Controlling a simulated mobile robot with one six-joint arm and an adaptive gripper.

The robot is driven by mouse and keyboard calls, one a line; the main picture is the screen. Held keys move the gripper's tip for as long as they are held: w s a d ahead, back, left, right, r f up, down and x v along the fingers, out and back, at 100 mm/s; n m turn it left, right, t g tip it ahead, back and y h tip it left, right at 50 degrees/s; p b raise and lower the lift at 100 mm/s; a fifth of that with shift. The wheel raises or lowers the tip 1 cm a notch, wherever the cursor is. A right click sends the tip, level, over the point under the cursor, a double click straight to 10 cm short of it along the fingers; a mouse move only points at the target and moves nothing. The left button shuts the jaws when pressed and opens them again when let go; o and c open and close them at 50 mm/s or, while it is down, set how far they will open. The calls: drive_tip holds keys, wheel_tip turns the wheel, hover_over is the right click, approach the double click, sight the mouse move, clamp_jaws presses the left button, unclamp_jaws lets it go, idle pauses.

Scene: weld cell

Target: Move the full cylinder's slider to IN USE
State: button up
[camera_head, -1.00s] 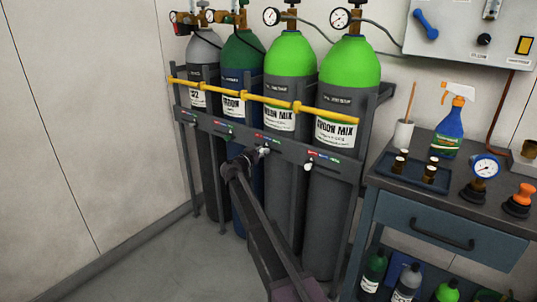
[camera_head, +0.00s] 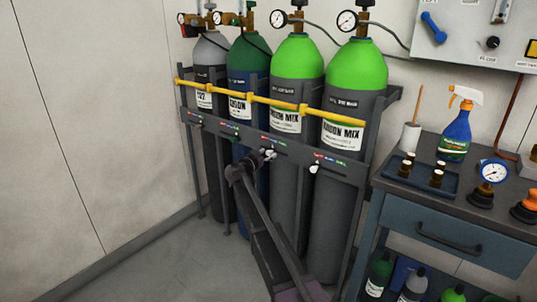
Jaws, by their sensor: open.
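Two bright green-topped ARGON MIX cylinders stand in the rack, an inner one (camera_head: 296,82) and an outer one (camera_head: 348,92) at the right. Each has a gauge on top. A dark grey rail (camera_head: 290,153) in front carries coloured label strips and small white sliders. One slider (camera_head: 270,155) is below the inner green cylinder and another (camera_head: 314,169) below the outer one. My gripper (camera_head: 262,158) is open at the rail, right beside the inner cylinder's slider. I cannot tell whether it touches. The lettering on the strips and the gauge readings are too small to read.
A grey-topped cylinder (camera_head: 211,82) and a dark green-topped one (camera_head: 247,85) stand at the left. A yellow bar (camera_head: 262,98) crosses all the cylinders. A bench (camera_head: 400,200) with a tray, spray bottle and gauge is close at right. Floor at left is clear.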

drive_tip(key=v, duration=1.1)
drive_tip(key=shift+s, duration=0.1)
drive_tip(key=s+d+f+n+g+y, duration=0.1)
drive_tip(key=s+d+f+g+y, duration=0.1)
drive_tip(key=s+d+f+g, duration=0.55)
drive_tip(key=s+d+f+n+g+y, duration=0.15)
drive_tip(key=s+d+f, duration=0.35)
drive_tip(key=s+d, duration=0.55)
drive_tip(key=s+d+f+n+g+y, duration=0.1)
drive_tip(key=s+f+n+g+y, duration=0.2)
drive_tip(key=s, duration=0.6)
drive_tip(key=s+d+f+n+g+y, duration=0.1)
drive_tip(key=s+f+n+g+y, duration=0.15)
drive_tip(key=s+y, duration=0.45)
wheel_tip(320, 180, up, 37)
drive_tip(key=s+h+p, duration=0.2)
drive_tip(key=p, duration=3.5)
drive_tip(key=shift+f+t, duration=0.25)
drive_tip(key=shift+t, duration=0.1)
